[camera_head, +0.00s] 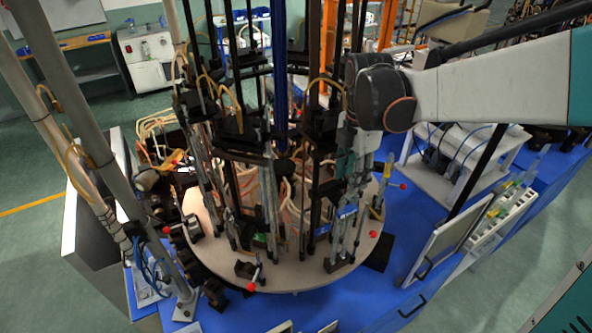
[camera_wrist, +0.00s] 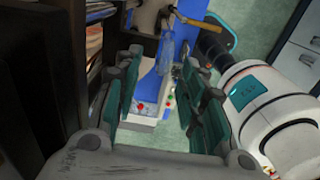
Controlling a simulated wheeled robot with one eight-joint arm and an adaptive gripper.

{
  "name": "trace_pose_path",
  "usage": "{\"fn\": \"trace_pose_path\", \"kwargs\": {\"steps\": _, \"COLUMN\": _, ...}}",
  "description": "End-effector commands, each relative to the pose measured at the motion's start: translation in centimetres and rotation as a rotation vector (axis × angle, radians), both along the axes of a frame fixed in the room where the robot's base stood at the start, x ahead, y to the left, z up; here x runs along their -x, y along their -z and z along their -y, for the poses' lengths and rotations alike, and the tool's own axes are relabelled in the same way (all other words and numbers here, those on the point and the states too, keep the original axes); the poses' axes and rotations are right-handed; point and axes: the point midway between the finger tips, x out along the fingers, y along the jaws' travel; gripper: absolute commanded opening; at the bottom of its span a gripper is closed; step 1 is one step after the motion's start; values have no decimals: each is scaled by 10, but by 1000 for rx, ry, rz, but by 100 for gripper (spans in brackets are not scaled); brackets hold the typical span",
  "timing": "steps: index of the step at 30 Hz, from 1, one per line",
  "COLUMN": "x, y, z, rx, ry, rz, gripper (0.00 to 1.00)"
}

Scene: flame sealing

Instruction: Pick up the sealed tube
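My gripper (camera_wrist: 162,85) is open in the wrist view, its dark green finger pads apart on the left and right. A clear, glassy upright shape, possibly the tube (camera_wrist: 173,48), shows beyond the gap, near the right finger's tip. I cannot tell its ends or whether it is sealed. No thing is visibly held between the pads. In the head view my gripper (camera_head: 346,178) hangs at the right side of the round sealing machine (camera_head: 310,279), among its upright rods. The tube cannot be told apart from the machine's clear and metal parts there.
Black posts and hoses crowd the machine around my gripper. A yellow-tan bar (camera_wrist: 196,22) crosses beyond the right finger. The machine's blue base (camera_head: 385,290) carries a white rack (camera_head: 505,215) at the right. Green floor lies open at the lower right.

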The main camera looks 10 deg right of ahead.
Motion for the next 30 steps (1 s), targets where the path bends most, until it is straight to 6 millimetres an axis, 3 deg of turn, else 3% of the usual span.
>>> {"fn": "trace_pose_path", "kwargs": {"steps": 8, "x": 0, "y": 18, "z": 0, "rx": 0, "ry": 1, "rz": 0, "gripper": 38}}
{"fn": "trace_pose_path", "kwargs": {"steps": 19, "x": 7, "y": 61, "z": 2, "rx": 0, "ry": 1, "rz": 0, "gripper": 38}}
{"fn": "trace_pose_path", "kwargs": {"steps": 29, "x": 7, "y": 66, "z": 2, "rx": 0, "ry": 1, "rz": 0, "gripper": 38}}
{"fn": "trace_pose_path", "kwargs": {"steps": 30, "x": 7, "y": 66, "z": 2, "rx": 0, "ry": 1, "rz": 0, "gripper": 29}}
